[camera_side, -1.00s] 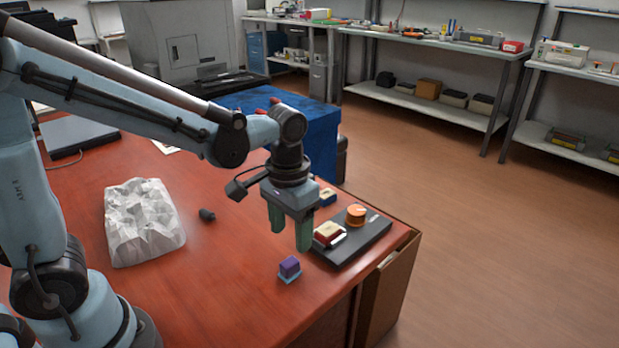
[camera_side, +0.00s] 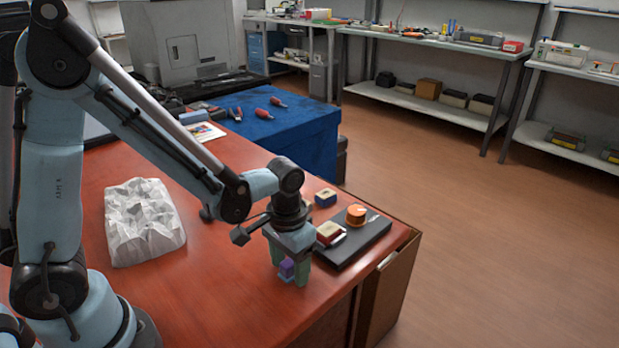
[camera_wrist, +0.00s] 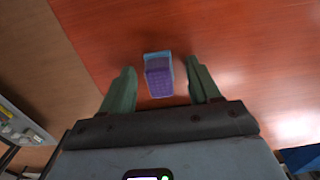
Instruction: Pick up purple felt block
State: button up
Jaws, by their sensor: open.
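The purple felt block (camera_side: 287,268) sits on the red-brown table near its front edge, with a light blue base under it. In the wrist view the purple block (camera_wrist: 159,80) lies between and slightly beyond my two green fingertips. My gripper (camera_side: 289,272) is open and lowered around the block, one finger on each side. In the wrist view my gripper (camera_wrist: 163,78) shows a gap between each finger and the block. The fingers partly cover the block in the side view.
A dark tray (camera_side: 366,240) right of my gripper holds an orange round knob (camera_side: 356,214) and a red and cream block (camera_side: 329,233). A blue block (camera_side: 325,198) stands behind. A crumpled white object (camera_side: 143,222) lies left. The table's front edge is close.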

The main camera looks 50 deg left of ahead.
aim_at(290, 265)
grip_shut()
dwell(0.4)
jog(key=shift+r, duration=0.5)
jog(key=r, duration=0.3)
jog(key=shift+s+d+r, duration=0.25)
jog(key=shift+d+r, duration=0.05)
jog(key=s+d+r, duration=0.6)
jog(key=s+d, duration=0.1)
jog(key=d, duration=0.1)
jog(key=shift+d+r, duration=0.2)
